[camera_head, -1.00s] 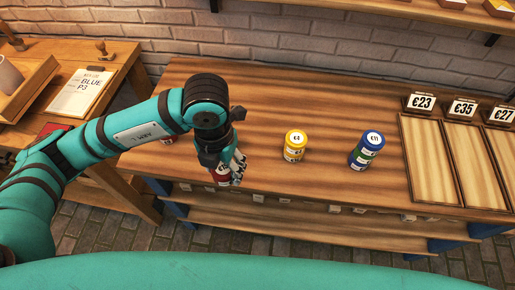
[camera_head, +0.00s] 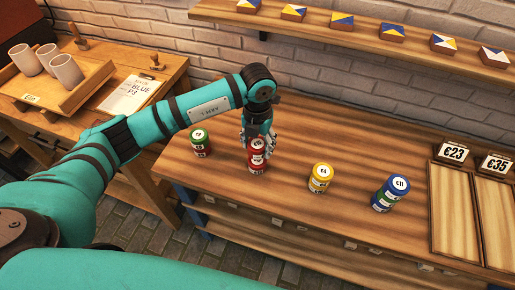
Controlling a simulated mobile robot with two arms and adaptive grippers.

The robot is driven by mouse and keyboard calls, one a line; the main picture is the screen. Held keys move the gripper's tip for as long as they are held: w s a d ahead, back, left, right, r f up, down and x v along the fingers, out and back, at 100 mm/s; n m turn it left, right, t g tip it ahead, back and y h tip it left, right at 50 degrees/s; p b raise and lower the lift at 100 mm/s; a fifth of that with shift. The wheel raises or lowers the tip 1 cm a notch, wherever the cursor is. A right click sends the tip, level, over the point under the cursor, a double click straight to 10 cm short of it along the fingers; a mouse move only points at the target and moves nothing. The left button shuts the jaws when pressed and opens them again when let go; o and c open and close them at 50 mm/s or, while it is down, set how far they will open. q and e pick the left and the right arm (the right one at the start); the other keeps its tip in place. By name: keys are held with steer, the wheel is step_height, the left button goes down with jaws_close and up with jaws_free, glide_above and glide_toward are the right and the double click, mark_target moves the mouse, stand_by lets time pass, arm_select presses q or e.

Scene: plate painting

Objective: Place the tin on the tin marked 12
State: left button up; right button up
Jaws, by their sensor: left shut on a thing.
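My left gripper (camera_head: 258,136) points down over the workbench and is shut on a red tin (camera_head: 257,146). A red body with a pale label (camera_head: 257,167) shows directly below it; I cannot tell whether that is a second tin under it or the same one. To the left stands a green-topped red tin stack (camera_head: 200,143). To the right stand a yellow tin stack (camera_head: 320,178) and a blue and green stack (camera_head: 390,194) with a lid that seems to read 11. I cannot make out a 12 on any lid. My right gripper is not in view.
The wooden workbench (camera_head: 290,205) has free room between the stacks. Price cards (camera_head: 453,152) and wooden trays (camera_head: 457,215) sit at the right. A shelf (camera_head: 345,40) with small blue, white and yellow boxes runs above. A side table with cups (camera_head: 66,72) is at the left.

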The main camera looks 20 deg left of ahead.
mark_target(257, 152)
arm_select(q)
steer(key=shift+f, duration=0.35)
step_height(257, 152, down, 2)
steer(key=shift+s+f+p, duration=0.1)
steer(key=shift+p, duration=0.6)
steer(key=shift+f, duration=0.4)
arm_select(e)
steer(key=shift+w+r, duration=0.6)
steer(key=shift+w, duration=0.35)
arm_select(q)
steer(key=o, duration=1.2)
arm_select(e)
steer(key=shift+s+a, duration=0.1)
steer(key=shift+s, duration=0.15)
